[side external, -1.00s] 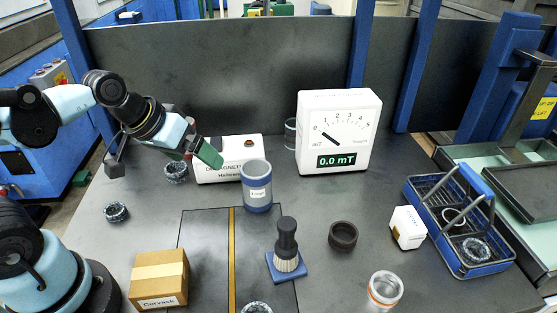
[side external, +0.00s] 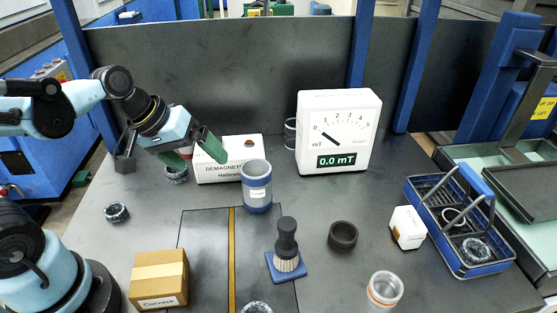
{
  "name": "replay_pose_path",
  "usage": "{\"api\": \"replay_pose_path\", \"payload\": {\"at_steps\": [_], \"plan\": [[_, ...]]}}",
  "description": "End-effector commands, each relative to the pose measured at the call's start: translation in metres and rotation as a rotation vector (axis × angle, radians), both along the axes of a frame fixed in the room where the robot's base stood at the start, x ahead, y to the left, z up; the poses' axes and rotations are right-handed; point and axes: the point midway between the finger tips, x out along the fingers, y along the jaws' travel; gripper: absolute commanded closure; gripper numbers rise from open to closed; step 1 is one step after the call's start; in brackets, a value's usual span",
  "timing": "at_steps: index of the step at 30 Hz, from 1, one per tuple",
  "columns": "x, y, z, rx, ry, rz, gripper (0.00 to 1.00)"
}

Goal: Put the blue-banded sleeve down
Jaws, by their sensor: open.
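The blue-banded sleeve (side external: 257,188) is a grey hollow cylinder with blue bands and a small white label. It stands upright on the table, left of the white meter. My gripper (side external: 202,164) has green fingers and is open, up and to the left of the sleeve. The fingers are spread and apart from the sleeve, with nothing seen between them. They overlap the left part of the white demagnetizer box (side external: 232,168) and a dark ring (side external: 176,177) in the picture.
The meter (side external: 338,132) reads 0.0 mT. A black-handled tool on a blue base (side external: 286,262), a dark ring (side external: 342,236), a cardboard box (side external: 159,279), a white box (side external: 407,228) and a blue wire basket (side external: 486,266) stand around. The table's left middle is mostly clear.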

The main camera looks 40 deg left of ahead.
Motion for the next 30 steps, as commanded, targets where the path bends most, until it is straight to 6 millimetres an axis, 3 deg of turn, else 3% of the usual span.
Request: {"api": "replay_pose_path", "payload": {"at_steps": [9, 18, 26, 30], "plan": [[0.031, 0.001, -0.01, -0.643, 0.324, 0.529, 0.02], [0.05, 0.02, -0.011, -1.158, 0.672, 0.845, 0.02], [0.051, 0.034, -0.01, -1.353, 0.85, 0.925, 0.02], [0.054, 0.025, -0.014, -1.366, 0.869, 0.928, 0.02]]}}
